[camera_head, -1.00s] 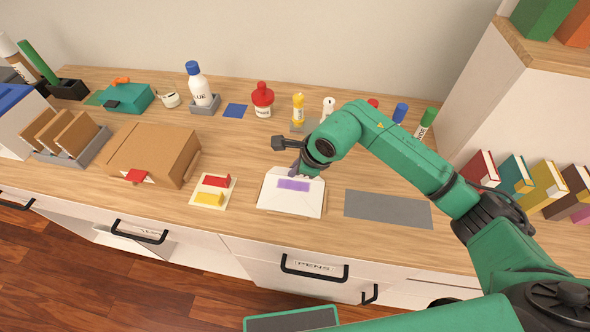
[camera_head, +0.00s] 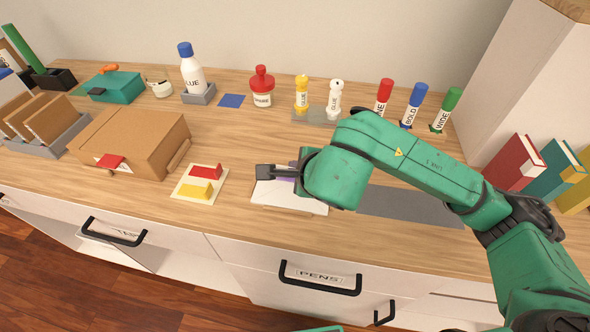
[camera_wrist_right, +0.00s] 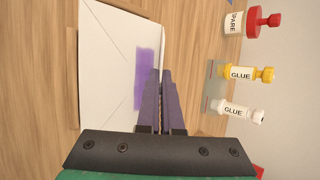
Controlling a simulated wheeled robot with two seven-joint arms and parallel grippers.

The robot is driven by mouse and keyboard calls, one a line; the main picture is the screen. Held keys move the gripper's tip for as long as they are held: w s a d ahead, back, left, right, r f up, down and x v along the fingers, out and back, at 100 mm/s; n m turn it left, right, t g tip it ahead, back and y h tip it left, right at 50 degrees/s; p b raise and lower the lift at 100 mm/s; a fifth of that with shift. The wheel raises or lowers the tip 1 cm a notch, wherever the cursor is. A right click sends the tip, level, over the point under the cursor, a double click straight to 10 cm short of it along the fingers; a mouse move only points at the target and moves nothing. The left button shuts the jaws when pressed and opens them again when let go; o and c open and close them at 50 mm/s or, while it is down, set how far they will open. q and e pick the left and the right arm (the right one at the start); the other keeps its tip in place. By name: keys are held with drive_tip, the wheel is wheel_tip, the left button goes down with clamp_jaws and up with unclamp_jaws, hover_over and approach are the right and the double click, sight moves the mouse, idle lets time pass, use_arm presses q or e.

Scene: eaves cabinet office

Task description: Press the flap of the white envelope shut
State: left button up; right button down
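The white envelope (camera_head: 280,198) lies on the wooden counter at centre front, partly hidden by my right arm. It shows larger in the right wrist view (camera_wrist_right: 105,70), with fold lines and a purple strip (camera_wrist_right: 146,79) near one edge. I cannot clearly make out the flap or its angle. My right gripper (camera_wrist_right: 161,73) is over the envelope, its fingers together beside the purple strip with only a thin line between them and nothing visible held. Whether the fingertips touch the paper I cannot tell. My left gripper is out of view.
A grey mat (camera_head: 410,205) lies right of the envelope. A card with red and yellow blocks (camera_head: 198,190) and a cardboard box (camera_head: 133,142) are to the left. Glue bottles (camera_head: 335,97), a red-capped bottle (camera_head: 262,88) and markers (camera_head: 414,105) stand behind.

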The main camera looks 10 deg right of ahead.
drive_tip(key=c, duration=1.1)
unclamp_jaws()
drive_tip(key=shift+r, duration=0.1)
drive_tip(key=b+v, duration=0.2)
drive_tip(key=v, duration=1.2)
drive_tip(key=shift+s+r, duration=0.15)
drive_tip(key=shift+d, duration=0.1)
